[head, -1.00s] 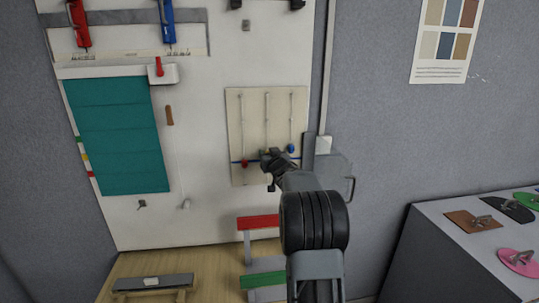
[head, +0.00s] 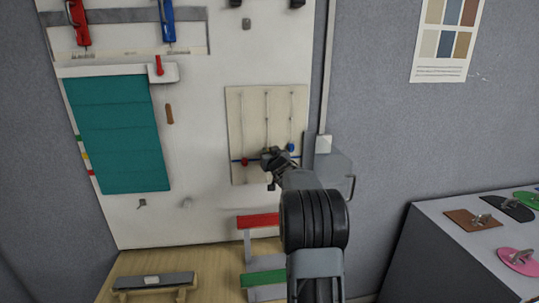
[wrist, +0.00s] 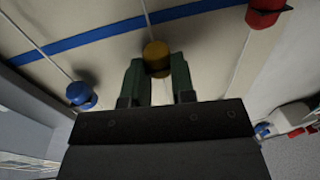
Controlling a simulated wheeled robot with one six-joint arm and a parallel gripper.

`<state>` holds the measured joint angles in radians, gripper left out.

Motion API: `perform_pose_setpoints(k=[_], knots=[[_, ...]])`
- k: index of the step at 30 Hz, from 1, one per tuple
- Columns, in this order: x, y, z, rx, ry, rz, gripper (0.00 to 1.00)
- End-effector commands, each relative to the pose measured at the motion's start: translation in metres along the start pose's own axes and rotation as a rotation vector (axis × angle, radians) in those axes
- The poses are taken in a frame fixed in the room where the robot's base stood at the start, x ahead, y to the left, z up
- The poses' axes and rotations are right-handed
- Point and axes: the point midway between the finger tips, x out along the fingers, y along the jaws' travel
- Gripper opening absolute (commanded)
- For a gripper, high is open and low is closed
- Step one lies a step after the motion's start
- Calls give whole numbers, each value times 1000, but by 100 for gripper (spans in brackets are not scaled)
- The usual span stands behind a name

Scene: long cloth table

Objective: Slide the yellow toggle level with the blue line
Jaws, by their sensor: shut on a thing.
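The yellow toggle (wrist: 156,50) sits on its thin vertical track between the fingers of my gripper (wrist: 157,78), which is shut on it. In the wrist view the blue line (wrist: 110,36) crosses the track just beyond the toggle, with a small gap of bare board between them. In the head view my gripper (head: 267,158) is at the lower middle of the cream board (head: 241,110) and hides the yellow toggle. The blue line (head: 236,161) shows at the board's left.
A red toggle (head: 244,162) is left of my gripper and a blue toggle (head: 290,147) is right of it, each on its own track. A teal panel (head: 120,135) hangs at left. Red and green rails (head: 258,221) stand below the board.

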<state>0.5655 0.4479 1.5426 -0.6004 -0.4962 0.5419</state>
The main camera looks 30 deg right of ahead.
Motion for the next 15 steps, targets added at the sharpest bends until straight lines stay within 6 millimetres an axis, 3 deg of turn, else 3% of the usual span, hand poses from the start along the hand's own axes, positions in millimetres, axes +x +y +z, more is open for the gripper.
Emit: perform_pose_setpoints(k=[9,15], knots=[[0,0,33,0,0,0,0],[0,0,31,0,0,0,0]])
